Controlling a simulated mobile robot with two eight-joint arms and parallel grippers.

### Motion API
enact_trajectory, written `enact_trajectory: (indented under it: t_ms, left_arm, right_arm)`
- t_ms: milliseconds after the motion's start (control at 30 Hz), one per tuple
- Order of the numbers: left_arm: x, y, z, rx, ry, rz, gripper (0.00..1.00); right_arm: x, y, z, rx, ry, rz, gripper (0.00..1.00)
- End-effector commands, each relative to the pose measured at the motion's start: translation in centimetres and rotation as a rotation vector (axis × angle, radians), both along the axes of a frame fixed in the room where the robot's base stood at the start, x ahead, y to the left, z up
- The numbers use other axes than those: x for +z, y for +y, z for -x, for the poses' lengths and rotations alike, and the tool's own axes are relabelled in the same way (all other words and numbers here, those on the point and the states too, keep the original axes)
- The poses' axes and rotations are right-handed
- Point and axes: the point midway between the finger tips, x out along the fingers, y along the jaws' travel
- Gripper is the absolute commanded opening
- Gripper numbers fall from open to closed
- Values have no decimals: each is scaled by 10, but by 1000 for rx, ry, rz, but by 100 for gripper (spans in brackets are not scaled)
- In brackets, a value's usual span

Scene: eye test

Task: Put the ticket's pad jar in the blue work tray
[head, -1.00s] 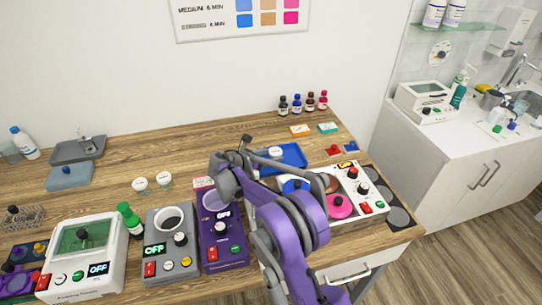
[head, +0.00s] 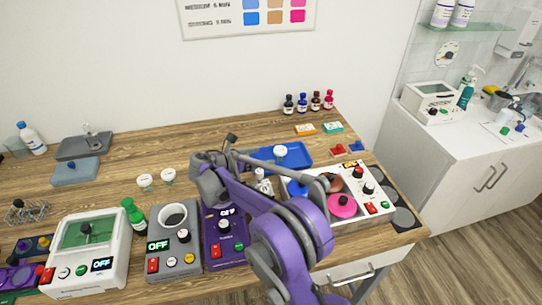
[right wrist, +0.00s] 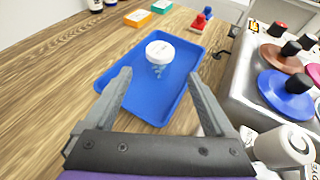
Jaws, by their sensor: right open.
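A small clear jar with a white lid and bluish contents (right wrist: 159,56) stands upright inside the blue work tray (right wrist: 152,108), towards its far side. In the head view the jar (head: 280,151) and the tray (head: 262,152) show just beyond my right arm. My right gripper (right wrist: 158,78) is open and empty. Its fingers point towards the jar with a gap before it. In the head view the purple arm and grey wrist hide part of the tray's near side. Two similar white-lidded jars (head: 145,181) (head: 168,175) stand on the wood to the left. My left gripper is not in view.
A white warmer unit with coloured round lids (head: 343,206) stands right of the tray. A white bottle (right wrist: 285,147) is close to my right finger. Small dark bottles (head: 302,102) stand at the back.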

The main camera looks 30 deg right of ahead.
Motion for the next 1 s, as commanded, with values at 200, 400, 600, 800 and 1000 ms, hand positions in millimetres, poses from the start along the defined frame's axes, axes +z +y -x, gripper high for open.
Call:
enact_trajectory:
  t_ms: [200, 400, 600, 800, 1000]
  left_arm:
    - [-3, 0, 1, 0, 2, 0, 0]
    - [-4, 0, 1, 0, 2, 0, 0]
    - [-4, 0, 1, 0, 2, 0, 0]
    - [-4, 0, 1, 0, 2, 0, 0]
    - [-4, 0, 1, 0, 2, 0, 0]
  right_arm:
    - [13, 31, 7, 1, 0, 0, 89]
    - [17, 39, 10, 0, 0, 1, 89]
    - [17, 39, 10, -1, 0, 0, 89]
    - [17, 38, 10, -1, 0, 0, 89]
    - [17, 39, 9, 0, 0, 0, 89]
